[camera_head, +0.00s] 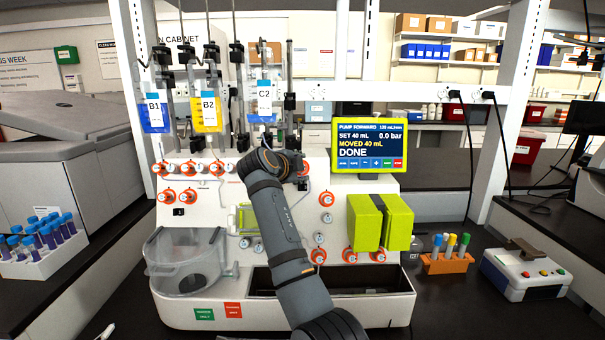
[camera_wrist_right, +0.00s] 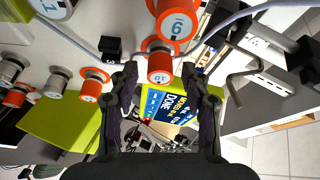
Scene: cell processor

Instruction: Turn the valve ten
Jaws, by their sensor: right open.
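Valve ten (camera_wrist_right: 160,68), an orange knob with a pale face marked 10, shows in the right wrist view. It lies between the tips of my right gripper (camera_wrist_right: 158,76), which is open with one finger on each side. I cannot tell whether the fingers touch it. In the head view my right arm reaches up to the panel of the white cell processor (camera_head: 215,312), and its wrist hides part of the valve area. My left gripper is not in view.
A larger orange valve marked 9 (camera_wrist_right: 178,22) sits close to valve ten. A valve marked 1 (camera_wrist_right: 92,88) is to the left in the wrist view. The screen (camera_head: 368,146) reads DONE and 0.0 bar. Yellow-green blocks (camera_head: 365,222) stand right of my arm.

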